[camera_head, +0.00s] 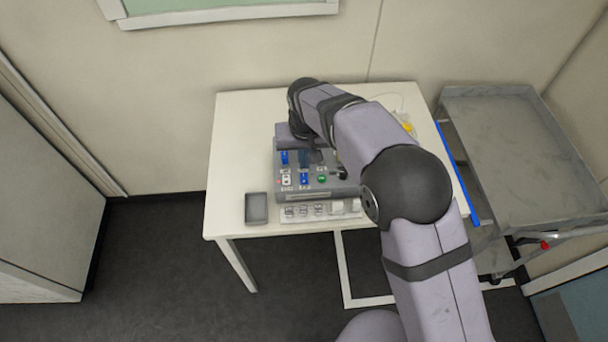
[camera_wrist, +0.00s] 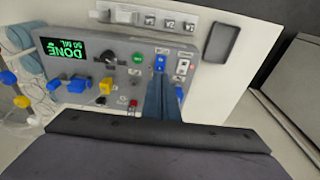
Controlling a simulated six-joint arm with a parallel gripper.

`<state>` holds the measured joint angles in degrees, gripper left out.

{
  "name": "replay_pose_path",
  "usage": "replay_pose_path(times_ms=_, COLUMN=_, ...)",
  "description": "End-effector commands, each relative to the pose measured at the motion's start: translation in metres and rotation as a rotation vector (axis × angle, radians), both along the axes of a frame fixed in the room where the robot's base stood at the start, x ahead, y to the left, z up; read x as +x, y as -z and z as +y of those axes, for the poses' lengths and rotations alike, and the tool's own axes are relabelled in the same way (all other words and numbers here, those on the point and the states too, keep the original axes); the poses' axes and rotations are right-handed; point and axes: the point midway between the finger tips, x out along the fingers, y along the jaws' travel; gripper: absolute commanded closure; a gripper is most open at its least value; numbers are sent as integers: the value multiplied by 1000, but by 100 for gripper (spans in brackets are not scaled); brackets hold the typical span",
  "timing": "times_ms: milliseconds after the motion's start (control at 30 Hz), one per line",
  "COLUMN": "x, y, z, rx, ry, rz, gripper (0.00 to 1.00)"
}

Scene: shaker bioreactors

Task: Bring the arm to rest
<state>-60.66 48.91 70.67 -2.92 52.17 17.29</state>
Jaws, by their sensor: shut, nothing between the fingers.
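My gripper (camera_head: 305,158) hangs over the control panel of a grey device (camera_head: 318,193) on the white table. In the wrist view its blue fingers (camera_wrist: 160,88) are together and empty, with tips close to a blue rocker switch (camera_wrist: 160,62); whether they touch it I cannot tell. The device's display (camera_wrist: 66,50) shows green text, "DONE 50 ML", upside down in that view. A green button (camera_wrist: 138,58), a black knob (camera_wrist: 108,60) and a white switch (camera_wrist: 182,66) show nearby. My arm hides the device's right part in the head view.
A small grey tray (camera_head: 257,208) and a white strip with several labelled items (camera_head: 319,211) lie at the table's front. Tubing and blue clamps (camera_wrist: 58,86) sit beside the display. A grey cart (camera_head: 525,150) stands right of the table. The table's left side (camera_head: 232,150) is clear.

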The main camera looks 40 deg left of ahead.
Motion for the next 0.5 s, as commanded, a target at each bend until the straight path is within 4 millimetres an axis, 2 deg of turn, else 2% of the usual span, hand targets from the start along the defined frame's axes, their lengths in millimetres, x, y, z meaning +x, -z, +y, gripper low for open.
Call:
replay_pose_path(times_ms=333, x=0, y=0, z=0, rx=-1, ry=-6, rz=-1, gripper=100)
replay_pose_path(times_ms=500, x=3, y=-1, z=7, rx=18, ry=-94, rz=-23, gripper=100)
